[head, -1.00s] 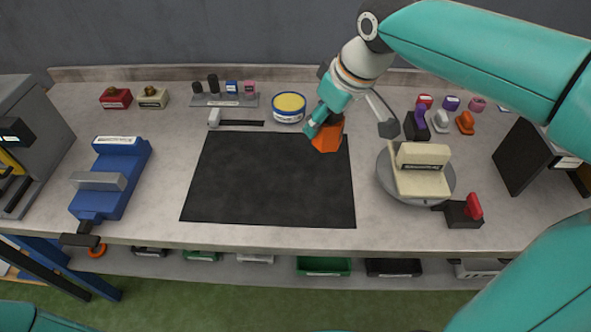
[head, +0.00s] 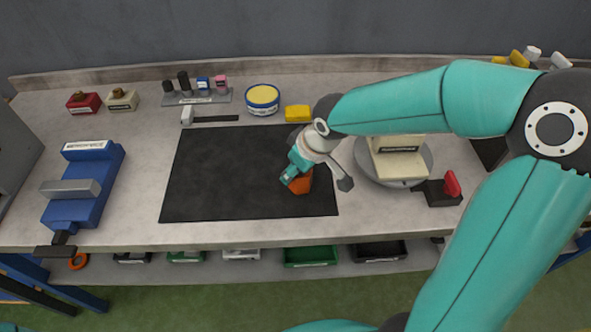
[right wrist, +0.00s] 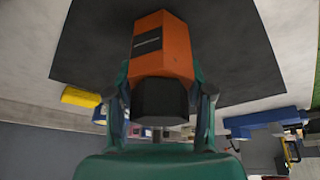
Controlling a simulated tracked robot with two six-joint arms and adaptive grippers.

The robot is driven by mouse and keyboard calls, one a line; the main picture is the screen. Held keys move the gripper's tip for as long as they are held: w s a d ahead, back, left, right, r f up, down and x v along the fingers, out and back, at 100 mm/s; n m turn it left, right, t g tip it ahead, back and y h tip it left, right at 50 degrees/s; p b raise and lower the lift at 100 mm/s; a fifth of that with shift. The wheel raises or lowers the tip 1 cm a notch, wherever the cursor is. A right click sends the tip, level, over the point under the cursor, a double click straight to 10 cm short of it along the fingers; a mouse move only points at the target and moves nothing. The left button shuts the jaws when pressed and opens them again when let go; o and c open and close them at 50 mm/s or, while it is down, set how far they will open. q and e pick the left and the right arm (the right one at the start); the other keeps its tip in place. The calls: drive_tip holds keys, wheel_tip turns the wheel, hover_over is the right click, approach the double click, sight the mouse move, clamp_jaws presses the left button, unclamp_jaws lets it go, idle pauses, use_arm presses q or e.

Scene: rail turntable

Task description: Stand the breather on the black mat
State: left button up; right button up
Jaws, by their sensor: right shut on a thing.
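The breather is an orange six-sided body (head: 300,186) with a black six-sided part at one end, seen in the right wrist view (right wrist: 163,50). My right gripper (head: 291,176) is shut on it, with one finger on each side of the black part in the right wrist view (right wrist: 160,88). The orange end points away from the gripper. The breather is over the right part of the black mat (head: 230,175). I cannot tell whether it touches the mat. My left gripper is not in view.
A round grey turntable (head: 425,176) with a cream block stands right of the mat, near my right wrist. A yellow block (head: 297,114) and a yellow-topped tin (head: 262,98) are behind the mat. A blue vise-like fixture (head: 85,185) stands left. The mat's left and middle are clear.

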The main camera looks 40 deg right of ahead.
drive_tip(key=shift+f, duration=0.2)
drive_tip(key=o, duration=0.8)
drive_tip(key=shift+f, duration=0.15)
drive_tip(key=o, duration=0.5)
drive_tip(key=shift+w, duration=0.1)
drive_tip(key=shift+c, duration=0.2)
drive_tip(key=shift+r, duration=0.35)
drive_tip(key=v, duration=1.1)
drive_tip(key=shift+s+r, duration=0.25)
